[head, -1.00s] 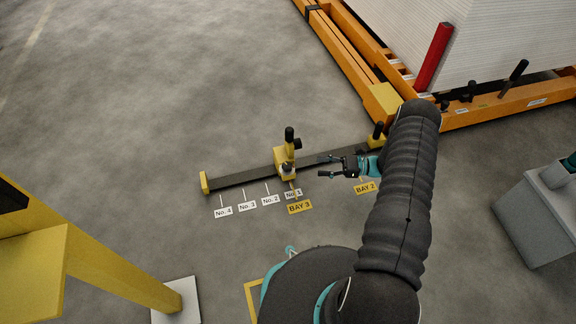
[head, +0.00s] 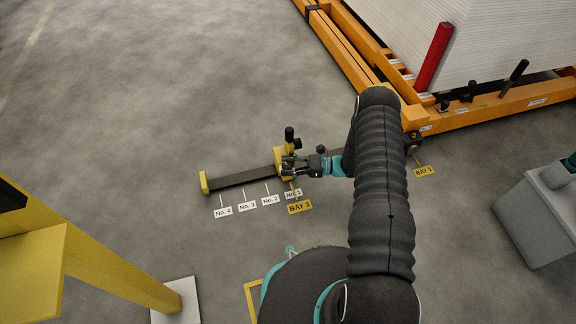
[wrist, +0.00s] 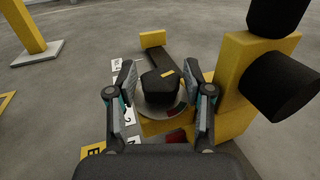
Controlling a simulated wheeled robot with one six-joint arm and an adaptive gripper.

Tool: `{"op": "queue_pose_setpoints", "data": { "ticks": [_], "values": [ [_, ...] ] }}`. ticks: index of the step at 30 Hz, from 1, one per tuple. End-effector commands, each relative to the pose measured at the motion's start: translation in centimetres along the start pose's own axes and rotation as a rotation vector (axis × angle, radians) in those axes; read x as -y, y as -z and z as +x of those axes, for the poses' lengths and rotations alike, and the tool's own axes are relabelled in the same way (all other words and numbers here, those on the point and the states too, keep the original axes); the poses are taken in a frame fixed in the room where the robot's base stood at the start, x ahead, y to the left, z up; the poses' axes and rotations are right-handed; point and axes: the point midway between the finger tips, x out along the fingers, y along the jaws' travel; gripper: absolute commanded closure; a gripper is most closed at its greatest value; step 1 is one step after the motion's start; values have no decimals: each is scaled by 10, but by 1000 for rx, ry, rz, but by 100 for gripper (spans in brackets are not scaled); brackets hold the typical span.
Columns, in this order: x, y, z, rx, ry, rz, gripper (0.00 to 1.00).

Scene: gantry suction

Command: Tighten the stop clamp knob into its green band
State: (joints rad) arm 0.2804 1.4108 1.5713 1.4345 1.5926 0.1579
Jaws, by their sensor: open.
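The stop clamp knob (wrist: 160,90) is black with a yellow pointer mark and sits on a round grey dial with a dark red patch at its near side. No green band can be made out. The yellow stop block (wrist: 228,85) carries it and rises at the right of the knob. My gripper (wrist: 160,76) is open, with one finger on each side of the knob; I cannot tell whether they touch it. In the head view my gripper (head: 290,166) is at the yellow block (head: 281,158) on the rail, and it hides the knob.
The dark rail (head: 235,178) runs left to a yellow end block (head: 204,183), with labels No. 1 to No. 4 and BAY 3 (head: 299,207) in front. A black post (head: 289,134) stands on the block. An orange frame (head: 480,112) with stacked sheets lies at right rear.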

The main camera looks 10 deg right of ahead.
Motion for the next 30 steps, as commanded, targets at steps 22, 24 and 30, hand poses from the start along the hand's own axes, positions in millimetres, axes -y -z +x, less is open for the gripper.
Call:
{"op": "queue_pose_setpoints", "data": {
  "ticks": [22, 24, 30],
  "values": [
    [-1, -1, 0, 1, 66, 2, 95],
    [-1, -1, 0, 1, 105, 4, 95],
    [-2, -1, 0, -1, 244, 4, 95]
  ]
}}
